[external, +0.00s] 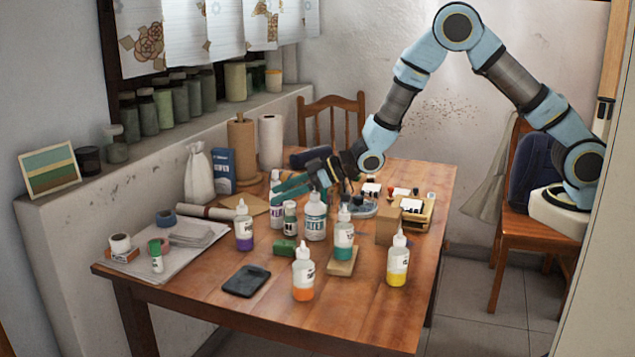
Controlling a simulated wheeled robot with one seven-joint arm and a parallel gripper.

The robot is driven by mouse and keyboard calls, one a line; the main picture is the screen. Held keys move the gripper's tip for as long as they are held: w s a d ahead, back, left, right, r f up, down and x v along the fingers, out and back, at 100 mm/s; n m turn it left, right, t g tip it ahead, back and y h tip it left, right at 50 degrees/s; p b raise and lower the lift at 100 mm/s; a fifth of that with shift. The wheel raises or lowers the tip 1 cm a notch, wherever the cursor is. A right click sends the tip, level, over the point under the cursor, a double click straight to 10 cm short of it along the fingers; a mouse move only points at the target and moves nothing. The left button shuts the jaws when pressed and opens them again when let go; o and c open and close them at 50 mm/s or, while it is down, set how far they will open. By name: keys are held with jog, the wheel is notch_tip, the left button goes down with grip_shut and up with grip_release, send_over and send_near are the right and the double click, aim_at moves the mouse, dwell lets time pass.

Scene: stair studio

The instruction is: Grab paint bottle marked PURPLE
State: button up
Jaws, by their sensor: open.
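A white squeeze bottle with a purple lower band (244,242) stands upright on the left-middle of the wooden table (210,285). Its label print is too small to read. My gripper (283,174) is open, its dark and teal fingers spread and pointing left. It hangs above the table's middle, to the right of and higher than the purple-banded bottle, apart from it. A white bottle with a purplish label (275,213) stands partly hidden below the fingers. I cannot see anything held between the fingers.
Near the gripper stand a large white bottle (315,221) and a small green-capped bottle (290,219). Teal (344,246), orange (303,280) and yellow (397,264) bottles stand at the front right. A white sack (198,178) and paper-towel rolls (271,143) are behind. A dark dish (246,281) lies in front.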

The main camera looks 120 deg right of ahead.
aim_at(242, 206)
jog(key=shift+t, duration=0.3)
jog(key=x, duration=0.3)
jog(key=d+p+x, duration=0.1)
jog(key=x, duration=0.2)
jog(key=shift+s+d+p, duration=0.1)
jog(key=shift+s+p, duration=0.05)
jog(key=shift+p, duration=0.15)
jog(key=shift+f+p+x, duration=0.15)
jog(key=shift+p+x, duration=0.45)
jog(key=shift+x, duration=0.7)
jog(key=shift+f+p+x, duration=0.15)
jog(key=shift+p+x, duration=0.45)
jog(key=shift+x, duration=0.7)
grip_shut()
